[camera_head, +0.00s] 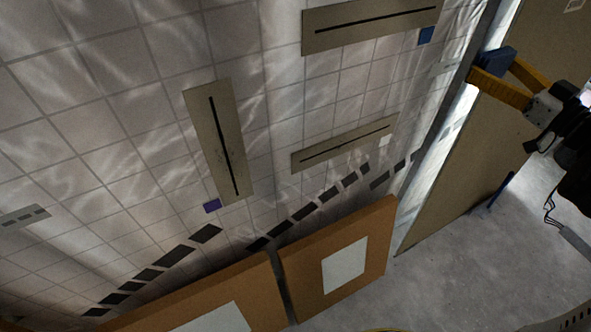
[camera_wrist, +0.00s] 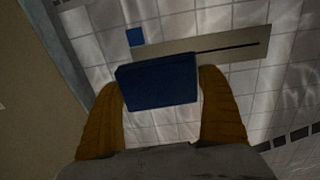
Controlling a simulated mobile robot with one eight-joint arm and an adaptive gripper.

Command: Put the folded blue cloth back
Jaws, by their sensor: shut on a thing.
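The folded blue cloth (camera_wrist: 156,82) is a dark blue block between the two orange fingers of my gripper (camera_wrist: 158,88) in the wrist view. The gripper is shut on it. In the head view the cloth (camera_head: 497,60) shows at the upper right, at the tips of my gripper (camera_head: 492,72), in front of a brown board. In the wrist view, a slotted beige panel (camera_wrist: 222,45) with a small blue square (camera_wrist: 136,37) near its end lies beyond the cloth. The cloth overlaps part of the panel in the picture and looks apart from it.
The tiled wall has slotted panels at the top (camera_head: 370,22), left (camera_head: 228,150) and middle (camera_head: 345,143). Small squares sit near them, one blue (camera_head: 426,36) and one purple-blue (camera_head: 211,206). Brown boards (camera_head: 375,240) stand low by the wall. A tall brown board (camera_head: 450,185) stands right. Grey floor (camera_head: 450,280) shows lower right.

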